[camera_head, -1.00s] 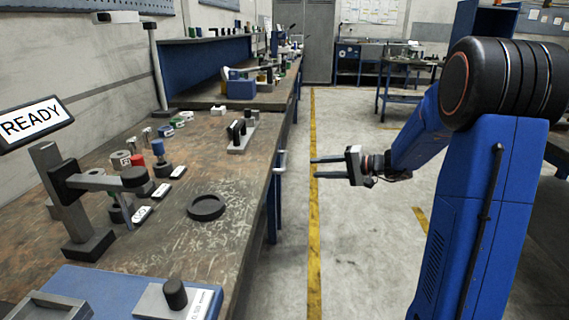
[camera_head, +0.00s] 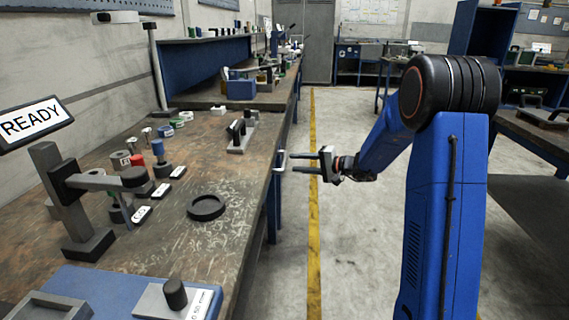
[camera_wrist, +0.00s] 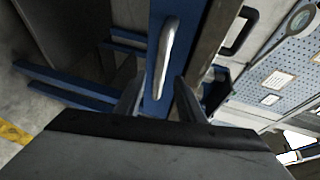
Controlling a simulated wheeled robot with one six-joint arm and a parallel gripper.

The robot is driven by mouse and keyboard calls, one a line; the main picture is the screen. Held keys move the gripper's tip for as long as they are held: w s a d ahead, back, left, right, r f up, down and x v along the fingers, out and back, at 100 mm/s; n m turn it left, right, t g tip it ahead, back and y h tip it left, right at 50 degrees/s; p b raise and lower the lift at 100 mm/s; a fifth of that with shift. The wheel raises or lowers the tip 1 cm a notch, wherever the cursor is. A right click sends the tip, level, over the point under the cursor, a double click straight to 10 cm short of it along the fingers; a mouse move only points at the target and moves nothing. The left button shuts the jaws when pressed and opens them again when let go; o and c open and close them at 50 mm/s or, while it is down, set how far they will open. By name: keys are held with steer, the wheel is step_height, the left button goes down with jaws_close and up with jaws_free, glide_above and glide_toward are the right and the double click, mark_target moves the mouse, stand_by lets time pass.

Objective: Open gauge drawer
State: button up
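The drawer handle (camera_head: 281,160) is a pale metal bar on the bench's right side, just under the top edge. In the wrist view the handle (camera_wrist: 165,58) stands out from a blue drawer front (camera_wrist: 186,45). The drawer looks shut; whether it is slightly out I cannot tell. My gripper (camera_head: 293,162) is open and empty, its two fingers pointing left at the handle, with the tips very close to it. In the wrist view my gripper (camera_wrist: 158,92) has its fingers apart, one to each side of the handle's lower end. Contact cannot be made out.
The workbench (camera_head: 225,262) carries a gauge stand (camera_head: 75,205), a black ring (camera_head: 206,207) and a black-handled block (camera_head: 240,135) near the edge. A READY sign (camera_head: 35,123) is at left. The floor right of the bench, with a yellow line (camera_head: 314,250), is clear.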

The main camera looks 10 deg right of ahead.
mark_target(284, 162)
steer(key=x, duration=0.6)
steer(key=shift+w+a, duration=0.15)
steer(key=shift+c, duration=0.4)
jaws_close()
